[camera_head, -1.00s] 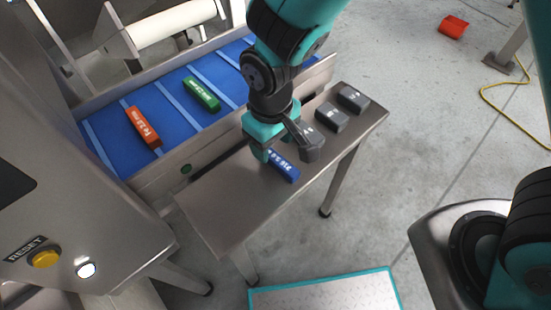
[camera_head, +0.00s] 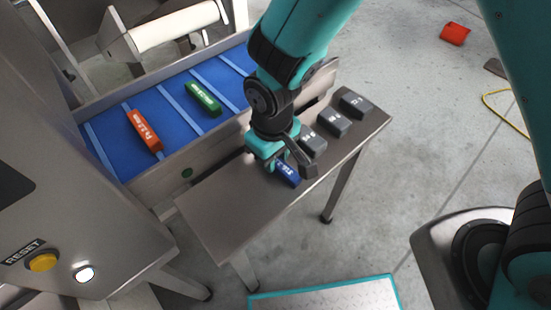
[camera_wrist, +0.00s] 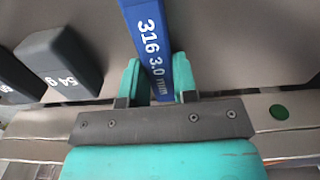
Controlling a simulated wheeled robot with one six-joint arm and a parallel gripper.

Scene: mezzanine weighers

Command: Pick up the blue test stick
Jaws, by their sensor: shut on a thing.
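The blue test stick (camera_head: 288,177) is at the side table, partly hidden by my gripper in the head view. In the wrist view the blue test stick (camera_wrist: 150,30) carries white markings reading "316 3.0 mm" and runs between the jaws. My gripper (camera_head: 274,164) is low over the table, its teal fingers shut on the stick. The fingers also show on both sides of the stick in the wrist view (camera_wrist: 160,80). Whether the stick touches the table cannot be told.
Several dark grey weights, one a block (camera_head: 333,123), stand along the table (camera_head: 225,205). An orange stick (camera_head: 144,130) and a green stick (camera_head: 203,99) lie on the blue conveyor belt (camera_head: 185,121) beside it. The table's near-left part is clear.

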